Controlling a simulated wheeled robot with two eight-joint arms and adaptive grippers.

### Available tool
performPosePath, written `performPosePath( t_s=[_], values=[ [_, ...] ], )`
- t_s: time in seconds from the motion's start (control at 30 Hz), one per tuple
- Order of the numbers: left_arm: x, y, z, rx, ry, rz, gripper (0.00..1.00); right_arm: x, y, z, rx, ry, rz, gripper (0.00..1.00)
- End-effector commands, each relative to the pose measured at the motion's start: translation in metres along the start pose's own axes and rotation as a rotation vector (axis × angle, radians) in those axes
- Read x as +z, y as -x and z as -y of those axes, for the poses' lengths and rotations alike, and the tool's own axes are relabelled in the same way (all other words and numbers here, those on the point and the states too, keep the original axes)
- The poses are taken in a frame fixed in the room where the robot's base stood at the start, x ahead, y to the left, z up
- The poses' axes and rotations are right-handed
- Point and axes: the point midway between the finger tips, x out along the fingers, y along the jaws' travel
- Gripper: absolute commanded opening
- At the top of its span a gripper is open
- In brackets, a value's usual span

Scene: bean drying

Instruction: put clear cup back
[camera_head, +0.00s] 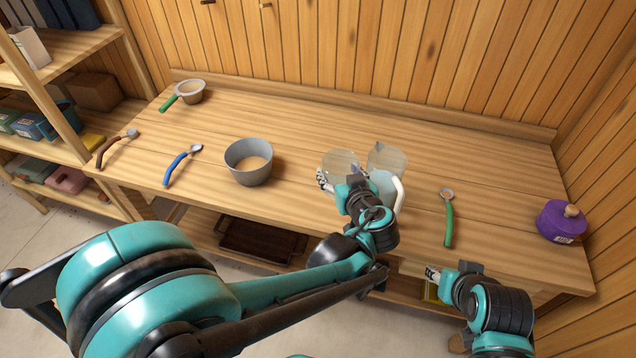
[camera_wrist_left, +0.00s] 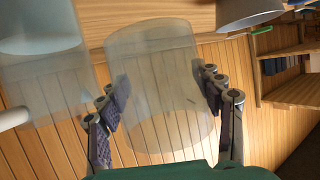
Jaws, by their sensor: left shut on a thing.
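The clear cup (camera_head: 341,162) is a see-through cylinder at the middle right of the bench. My left gripper (camera_head: 337,182) is shut on it from the front. In the left wrist view the cup (camera_wrist_left: 155,85) stands between the two fingers of my left gripper (camera_wrist_left: 163,100), one on each side. I cannot tell whether its base touches the bench. My right gripper (camera_head: 433,274) is in front of the bench's edge, away from the cup, and its opening is too small to judge.
A clear jug (camera_head: 388,160) with a white handle (camera_head: 398,192) stands close right of the cup. A grey pot (camera_head: 248,162) is left of it. The bench (camera_head: 300,115) behind is clear.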

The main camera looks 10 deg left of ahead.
Motion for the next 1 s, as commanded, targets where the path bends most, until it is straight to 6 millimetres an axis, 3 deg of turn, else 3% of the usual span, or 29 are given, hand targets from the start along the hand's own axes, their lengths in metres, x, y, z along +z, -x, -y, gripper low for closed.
performPosePath(
  t_s=[0.3, 0.43, 0.67, 0.9, 1.0],
  values=[
    [0.021, -0.076, 0.034, -0.006, 0.004, 0.0, 0.29, 0.018, -0.025, 0.0, 0.0, 0.0, 0.0, 0.4],
    [0.025, -0.101, 0.044, -0.004, 0.002, 0.0, 0.29, 0.023, -0.032, 0.0, 0.0, 0.0, 0.0, 0.4],
    [0.029, -0.118, 0.05, -0.001, 0.0, 0.0, 0.29, 0.026, -0.036, 0.0, 0.0, 0.0, 0.0, 0.4],
    [0.061, -0.131, 0.049, 0.0, 0.0, 0.0, 0.29, 0.038, -0.053, 0.0, 0.0, 0.0, 0.0, 0.4],
    [0.065, -0.132, 0.049, 0.0, 0.0, 0.0, 0.29, 0.039, -0.054, 0.0, 0.0, 0.0, 0.0, 0.4]
  ],
)
